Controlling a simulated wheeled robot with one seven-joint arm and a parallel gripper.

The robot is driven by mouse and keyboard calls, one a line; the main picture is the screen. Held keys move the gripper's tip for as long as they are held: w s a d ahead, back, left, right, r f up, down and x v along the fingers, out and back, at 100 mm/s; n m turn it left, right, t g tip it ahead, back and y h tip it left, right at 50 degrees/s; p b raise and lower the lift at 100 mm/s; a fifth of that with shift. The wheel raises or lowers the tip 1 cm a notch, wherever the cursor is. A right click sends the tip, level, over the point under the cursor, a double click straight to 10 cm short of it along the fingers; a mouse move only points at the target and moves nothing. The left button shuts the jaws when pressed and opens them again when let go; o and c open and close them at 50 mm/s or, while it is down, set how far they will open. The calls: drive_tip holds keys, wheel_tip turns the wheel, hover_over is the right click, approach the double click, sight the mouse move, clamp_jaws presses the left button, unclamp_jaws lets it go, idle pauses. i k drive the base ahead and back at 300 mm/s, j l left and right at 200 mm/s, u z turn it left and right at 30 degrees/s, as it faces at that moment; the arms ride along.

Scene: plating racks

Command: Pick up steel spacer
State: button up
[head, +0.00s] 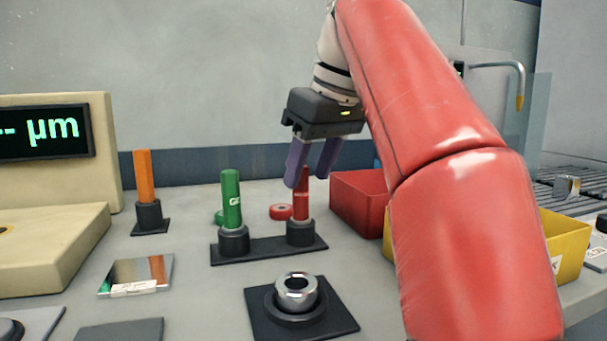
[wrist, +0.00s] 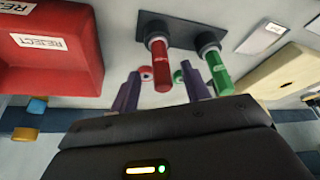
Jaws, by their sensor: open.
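The steel spacer (head: 296,289) is a shiny metal ring. It sits on a round black holder on a dark square plate (head: 262,319) at the front middle of the bench in the head view. I cannot make it out in the wrist view. My gripper (head: 309,182) is open and empty, above and behind the spacer, close to the red plug gauge (head: 300,200). The wrist view shows its two purple fingers (wrist: 162,92) spread apart, with the red gauge (wrist: 160,66) showing beyond and between them.
A green gauge (head: 231,200) stands beside the red one on a shared black base. An orange rod (head: 144,178) stands at left. A polished block (head: 136,275) lies front left. A red bin (head: 357,202) and yellow bin (head: 566,247) are at right.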

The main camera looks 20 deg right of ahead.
sight(296, 292)
drive_tip(key=k, duration=1)
